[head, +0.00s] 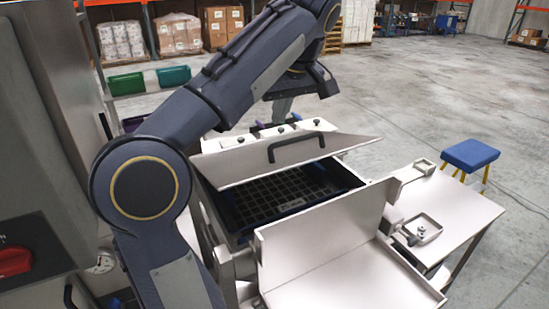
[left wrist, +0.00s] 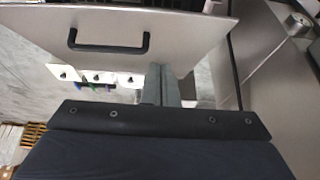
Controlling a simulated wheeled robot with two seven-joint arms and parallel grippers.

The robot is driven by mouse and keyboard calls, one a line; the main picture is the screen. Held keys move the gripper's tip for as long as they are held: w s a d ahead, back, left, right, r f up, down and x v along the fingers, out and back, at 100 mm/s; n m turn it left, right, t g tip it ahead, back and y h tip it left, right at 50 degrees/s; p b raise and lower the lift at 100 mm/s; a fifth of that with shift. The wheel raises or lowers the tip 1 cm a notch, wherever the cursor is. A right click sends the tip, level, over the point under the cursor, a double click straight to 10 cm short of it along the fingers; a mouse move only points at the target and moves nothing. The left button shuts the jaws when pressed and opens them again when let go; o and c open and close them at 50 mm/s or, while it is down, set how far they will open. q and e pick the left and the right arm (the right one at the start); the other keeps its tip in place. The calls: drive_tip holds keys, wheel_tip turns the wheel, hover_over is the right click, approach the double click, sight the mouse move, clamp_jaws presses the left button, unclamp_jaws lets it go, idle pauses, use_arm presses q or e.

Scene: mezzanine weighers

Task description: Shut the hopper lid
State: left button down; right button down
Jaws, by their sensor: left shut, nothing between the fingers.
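The hopper lid (head: 235,163) is a pale metal panel with a black bar handle (head: 295,143). It stands raised and tilted over the hopper (head: 240,232), whose dark gridded inside shows below it. In the left wrist view the lid (left wrist: 190,30) and its handle (left wrist: 108,48) fill the upper part. My left gripper (head: 282,112) is beyond the lid in the head view, its fingers pointing down. In the left wrist view its fingers (left wrist: 160,75) are together and empty, close to the lid's edge; I cannot tell whether they touch. My right gripper is out of view.
A bent metal chute (head: 325,240) stands in front of the hopper. A steel side table (head: 455,205) with small fittings is at the right, with a blue stool (head: 469,154) beyond it. A metal cabinet with a red knob (head: 15,261) is at the left. Open floor lies behind.

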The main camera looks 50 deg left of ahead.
use_arm(q)
hover_over(271, 170)
wheel_tip(271, 170, down, 8)
drive_tip(key=shift+f+b, duration=0.25)
drive_tip(key=shift+b, duration=0.1)
drive_tip(key=f, duration=0.1)
drive_tip(key=d+f, duration=0.1)
drive_tip(key=f, duration=0.1)
drive_tip(key=shift+s+d, duration=0.15)
drive_tip(key=shift+d+f, duration=0.1)
drive_tip(key=shift+f, duration=0.35)
